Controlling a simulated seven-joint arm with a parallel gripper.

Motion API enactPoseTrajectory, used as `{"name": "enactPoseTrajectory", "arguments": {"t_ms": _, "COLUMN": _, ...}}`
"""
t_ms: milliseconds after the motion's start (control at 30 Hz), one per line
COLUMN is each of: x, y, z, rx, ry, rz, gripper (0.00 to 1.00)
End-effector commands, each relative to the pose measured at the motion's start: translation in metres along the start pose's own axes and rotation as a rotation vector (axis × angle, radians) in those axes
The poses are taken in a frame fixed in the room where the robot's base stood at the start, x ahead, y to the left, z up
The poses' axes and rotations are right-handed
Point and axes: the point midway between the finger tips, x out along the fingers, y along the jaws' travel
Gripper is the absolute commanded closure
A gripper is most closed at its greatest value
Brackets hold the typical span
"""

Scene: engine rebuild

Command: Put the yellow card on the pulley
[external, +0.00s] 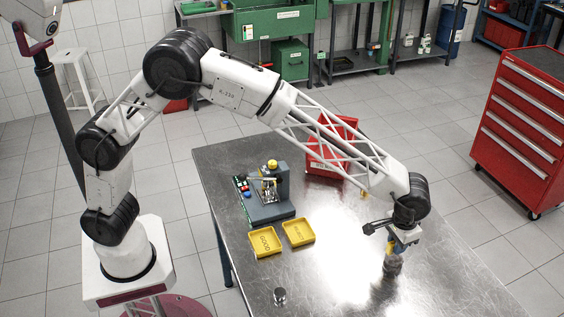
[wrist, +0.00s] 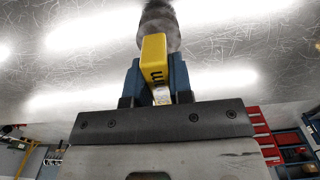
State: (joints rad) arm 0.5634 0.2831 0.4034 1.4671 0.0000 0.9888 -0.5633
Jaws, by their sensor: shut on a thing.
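The yellow card (wrist: 154,55) is between the blue fingers of my gripper (wrist: 158,82) in the wrist view, with a dark marking on its near face. In the external view my gripper (external: 396,243) points down over the right part of the table, shut on the yellow card (external: 389,249). A dark grey round part, which looks like the pulley (external: 392,266), stands directly below the gripper. It also shows just beyond the card in the wrist view (wrist: 160,22). I cannot tell whether the card touches it.
The metal table (external: 335,245) holds two yellow trays, GOOD (external: 265,243) and REJECT (external: 298,232). A grey test fixture (external: 268,205) stands behind them, and a red bin (external: 328,160) is at the back. A small metal cylinder (external: 280,296) stands at the front. The table between trays and gripper is clear.

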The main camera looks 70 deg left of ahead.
Motion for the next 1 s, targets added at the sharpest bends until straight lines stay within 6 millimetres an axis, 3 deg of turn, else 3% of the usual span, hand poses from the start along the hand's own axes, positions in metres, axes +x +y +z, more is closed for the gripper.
{"name": "enactPoseTrajectory", "arguments": {"t_ms": 467, "x": 0.001, "y": 0.002, "z": -0.004, "rx": 0.0, "ry": 0.0, "rz": 0.0, "gripper": 1.0}}
{"name": "enactPoseTrajectory", "arguments": {"t_ms": 800, "x": 0.03, "y": 0.002, "z": -0.004, "rx": 0.0, "ry": 0.0, "rz": 0.0, "gripper": 1.0}}
{"name": "enactPoseTrajectory", "arguments": {"t_ms": 1000, "x": 0.035, "y": 0.003, "z": -0.004, "rx": 0.0, "ry": 0.001, "rz": 0.001, "gripper": 1.0}}
